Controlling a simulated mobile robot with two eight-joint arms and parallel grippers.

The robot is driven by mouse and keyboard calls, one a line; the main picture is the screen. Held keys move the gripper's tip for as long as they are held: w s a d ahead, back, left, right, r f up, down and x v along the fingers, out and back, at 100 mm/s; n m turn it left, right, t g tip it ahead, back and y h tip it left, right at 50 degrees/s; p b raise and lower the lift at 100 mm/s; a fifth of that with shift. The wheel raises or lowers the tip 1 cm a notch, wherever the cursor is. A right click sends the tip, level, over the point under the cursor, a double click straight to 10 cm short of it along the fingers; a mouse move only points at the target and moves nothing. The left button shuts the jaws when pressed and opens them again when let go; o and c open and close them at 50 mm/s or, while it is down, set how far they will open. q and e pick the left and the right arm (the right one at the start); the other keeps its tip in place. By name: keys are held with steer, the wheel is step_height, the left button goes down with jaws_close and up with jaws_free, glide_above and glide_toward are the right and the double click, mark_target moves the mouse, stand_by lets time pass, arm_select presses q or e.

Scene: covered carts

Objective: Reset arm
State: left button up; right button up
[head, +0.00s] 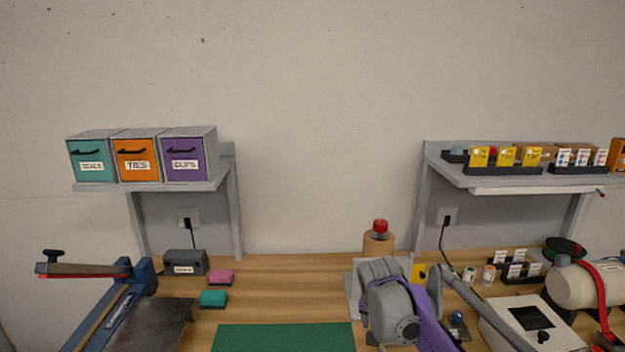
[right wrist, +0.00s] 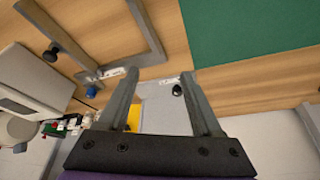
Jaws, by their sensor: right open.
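My right arm (head: 395,305), grey with purple parts, rises at the lower middle of the head view. Its fingers cannot be made out there. In the right wrist view my right gripper (right wrist: 158,74) is open, its two grey fingers apart with nothing held between them. Beyond the fingers lies a light grey plate (right wrist: 165,108) with a small black knob and a yellow patch beside it. My left gripper is not in view.
A green mat (head: 285,338) lies on the wooden table (head: 290,290). A blue-framed press (head: 125,300) stands left, beside pink (head: 221,277) and teal (head: 213,299) blocks. A white machine with a lever (head: 530,322) stands right. Shelves hold labelled drawers (head: 135,160) and small boxes (head: 505,157).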

steer(key=s+d+f+n+y, duration=0.1)
steer(key=s+f, duration=0.3)
steer(key=s, duration=1.2)
steer(key=s+d+f+n+t, duration=0.1)
steer(key=s+f+n, duration=0.2)
steer(key=s, duration=1.3)
step_height(320, 180, down, 3)
steer(key=shift+r+n+y, duration=0.2)
steer(key=shift+n+y, duration=0.2)
steer(key=shift+w, duration=0.1)
